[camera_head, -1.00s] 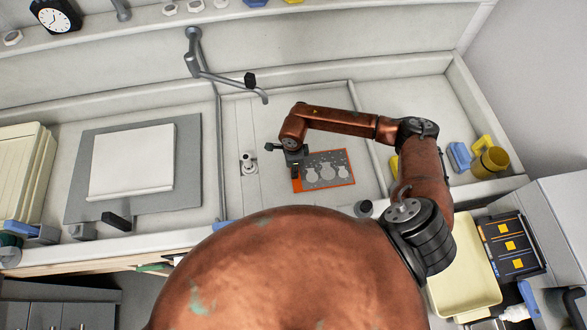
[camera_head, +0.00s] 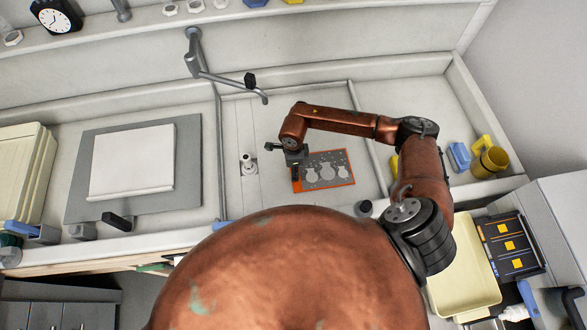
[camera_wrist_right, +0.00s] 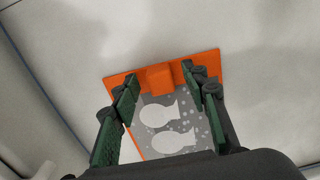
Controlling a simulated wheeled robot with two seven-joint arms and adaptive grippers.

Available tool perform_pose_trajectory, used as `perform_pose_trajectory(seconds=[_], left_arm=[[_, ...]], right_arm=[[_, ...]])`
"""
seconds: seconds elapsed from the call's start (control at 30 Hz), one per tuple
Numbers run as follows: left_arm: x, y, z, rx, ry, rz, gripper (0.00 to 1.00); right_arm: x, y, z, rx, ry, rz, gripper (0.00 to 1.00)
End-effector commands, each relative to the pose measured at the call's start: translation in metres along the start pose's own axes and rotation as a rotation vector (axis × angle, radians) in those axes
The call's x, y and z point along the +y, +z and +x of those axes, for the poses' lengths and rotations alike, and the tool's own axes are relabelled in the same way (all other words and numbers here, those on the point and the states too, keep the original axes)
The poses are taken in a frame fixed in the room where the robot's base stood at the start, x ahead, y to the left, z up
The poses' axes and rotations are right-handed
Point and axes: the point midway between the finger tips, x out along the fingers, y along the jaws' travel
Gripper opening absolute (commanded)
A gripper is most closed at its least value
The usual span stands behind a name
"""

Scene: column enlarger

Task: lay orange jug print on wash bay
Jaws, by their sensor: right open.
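The orange jug print (camera_head: 328,170), a grey sheet with pale jug shapes and an orange border, lies flat in the middle bay (camera_head: 262,122) of the counter. In the right wrist view the print (camera_wrist_right: 170,125) has an orange block-like tab (camera_wrist_right: 160,77) near its edge. My right gripper (camera_head: 293,172) is over the print's left end. In the right wrist view my right gripper (camera_wrist_right: 162,95) is open, its green-padded fingers on either side of the tab, with gaps visible. My left gripper is not in view.
A grey tap (camera_head: 225,82) reaches over the middle bay. A white drain fitting (camera_head: 249,164) is left of the print. A grey board with a white sheet (camera_head: 132,160) lies in the left bay.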

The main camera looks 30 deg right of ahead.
Motion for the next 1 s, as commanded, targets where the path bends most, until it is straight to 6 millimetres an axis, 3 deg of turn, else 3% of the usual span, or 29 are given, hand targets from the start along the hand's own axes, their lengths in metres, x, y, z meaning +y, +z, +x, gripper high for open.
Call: perform_pose_trajectory(seconds=[1.0], left_arm=[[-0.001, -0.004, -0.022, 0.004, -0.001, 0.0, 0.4]], right_arm=[[0.0, 0.0, -0.04, 0.0, -0.001, 0.0, 0.41]])
